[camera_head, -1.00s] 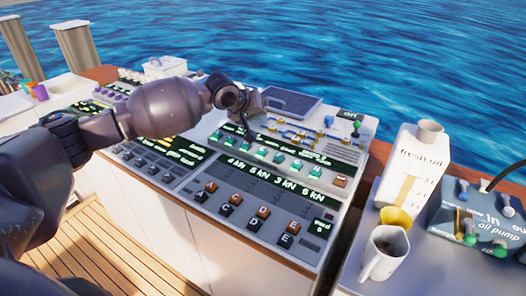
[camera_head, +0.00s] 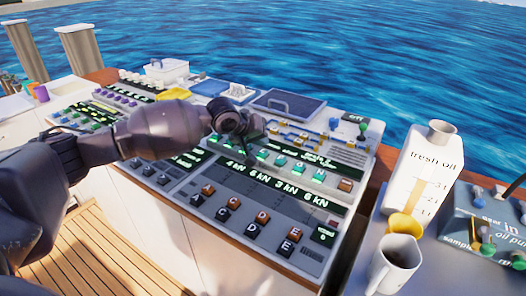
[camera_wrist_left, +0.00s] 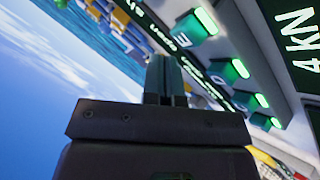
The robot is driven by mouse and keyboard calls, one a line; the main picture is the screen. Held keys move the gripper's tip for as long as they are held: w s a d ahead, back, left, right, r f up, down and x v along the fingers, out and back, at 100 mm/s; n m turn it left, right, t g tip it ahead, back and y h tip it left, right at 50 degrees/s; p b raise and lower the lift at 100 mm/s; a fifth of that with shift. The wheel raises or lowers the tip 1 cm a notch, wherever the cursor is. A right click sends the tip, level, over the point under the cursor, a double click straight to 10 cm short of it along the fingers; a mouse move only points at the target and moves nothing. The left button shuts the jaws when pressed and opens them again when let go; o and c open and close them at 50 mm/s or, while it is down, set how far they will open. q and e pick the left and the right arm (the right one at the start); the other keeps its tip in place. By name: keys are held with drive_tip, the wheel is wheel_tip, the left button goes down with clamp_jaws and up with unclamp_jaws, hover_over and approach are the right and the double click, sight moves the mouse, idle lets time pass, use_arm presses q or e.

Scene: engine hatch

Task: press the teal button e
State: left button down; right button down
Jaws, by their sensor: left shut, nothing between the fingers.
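A row of teal buttons (camera_head: 297,167) with lit green bars runs across the sloped console in the head view. Their letters are hard to read there. In the left wrist view a teal button with what looks like a sideways E (camera_wrist_left: 190,30) shows at the top, past my fingers. Several more teal buttons (camera_wrist_left: 228,72) continue down to the right of them. My left gripper (camera_head: 246,154) is shut and empty. It is over the left part of the row and hides some of it. In the left wrist view its fingers (camera_wrist_left: 165,75) point toward the row; I cannot tell whether they touch.
Brown and black lettered buttons (camera_head: 253,230) sit lower on the console, below the kN display (camera_head: 285,187). Small valves and yellow piping (camera_head: 290,130) lie behind the teal row. A fresh oil jug (camera_head: 420,180), a mug (camera_head: 397,262) and an oil pump box (camera_head: 480,225) stand at the right.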

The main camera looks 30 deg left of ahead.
drive_tip(key=shift+s+f, duration=0.15)
drive_tip(key=shift+s, duration=0.05)
drive_tip(key=shift+w+a, duration=0.15)
idle(0.3)
drive_tip(key=shift+w+r, duration=0.2)
drive_tip(key=shift+w, duration=0.1)
drive_tip(key=shift+s+d+f, duration=0.2)
drive_tip(key=shift+s, duration=0.25)
use_arm(q)
drive_tip(key=shift+f, duration=0.1)
use_arm(e)
drive_tip(key=shift+r, duration=0.1)
use_arm(q)
drive_tip(key=shift+f, duration=0.3)
use_arm(e)
drive_tip(key=shift+w+a+r, duration=0.25)
drive_tip(key=shift+w+r, duration=0.15)
drive_tip(key=shift+w, duration=0.05)
use_arm(q)
drive_tip(key=shift+f, duration=0.1)
use_arm(e)
drive_tip(key=shift+w, duration=0.15)
